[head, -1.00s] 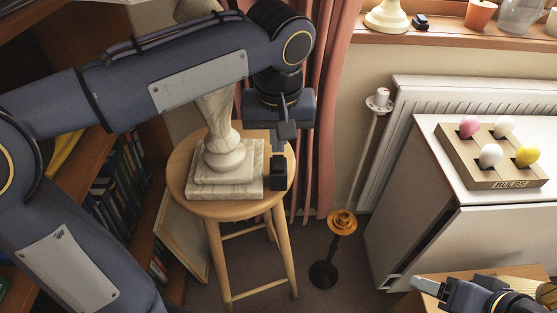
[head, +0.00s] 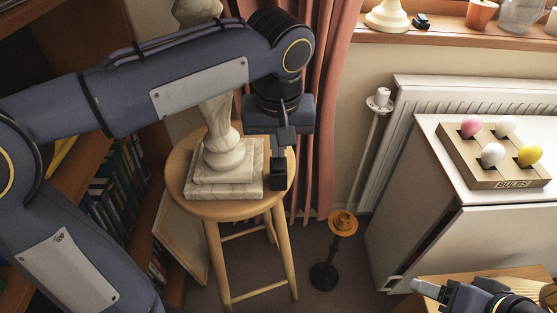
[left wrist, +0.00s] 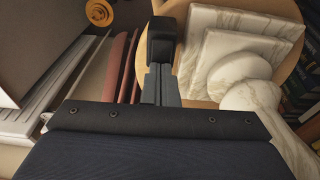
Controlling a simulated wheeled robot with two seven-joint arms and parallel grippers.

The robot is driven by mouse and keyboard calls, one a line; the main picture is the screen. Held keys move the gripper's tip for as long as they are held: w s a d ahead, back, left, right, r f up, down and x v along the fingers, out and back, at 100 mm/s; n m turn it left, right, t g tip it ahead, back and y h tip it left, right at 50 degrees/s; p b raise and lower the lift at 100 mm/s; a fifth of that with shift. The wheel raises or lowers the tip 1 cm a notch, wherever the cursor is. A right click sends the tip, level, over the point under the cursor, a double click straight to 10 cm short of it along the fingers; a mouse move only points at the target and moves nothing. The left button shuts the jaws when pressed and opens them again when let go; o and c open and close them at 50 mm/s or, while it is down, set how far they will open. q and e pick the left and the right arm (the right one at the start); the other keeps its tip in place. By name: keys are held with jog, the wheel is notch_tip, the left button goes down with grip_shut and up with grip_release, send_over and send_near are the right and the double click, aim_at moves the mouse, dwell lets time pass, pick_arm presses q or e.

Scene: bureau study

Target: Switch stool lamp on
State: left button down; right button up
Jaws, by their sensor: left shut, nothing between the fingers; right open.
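The stool lamp (head: 222,158) has a pale marble baluster body on a stepped square marble base. It stands upright on the round wooden stool (head: 205,209). My left arm crosses in front of part of its body. In the left wrist view the marble base (left wrist: 238,55) lies just right of my fingers. My left gripper (head: 278,182) is shut and empty, pointing down over the stool's right edge, beside the base. It also shows in the left wrist view (left wrist: 162,40). No switch can be made out. My right gripper (head: 425,290) is at the lower right, only partly in view.
A pink curtain (head: 323,120) hangs close behind my left gripper. A bookcase (head: 85,180) stands to the left. A dark stand with an orange top (head: 342,223) is on the floor to the right. A bulb tray (head: 517,184) rests on a white cabinet (head: 440,155).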

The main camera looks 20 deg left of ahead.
pick_arm(q)
jog(key=shift+f, duration=0.15)
notch_tip(320, 180, up, 7)
jog(key=p, duration=0.7)
dwell(0.7)
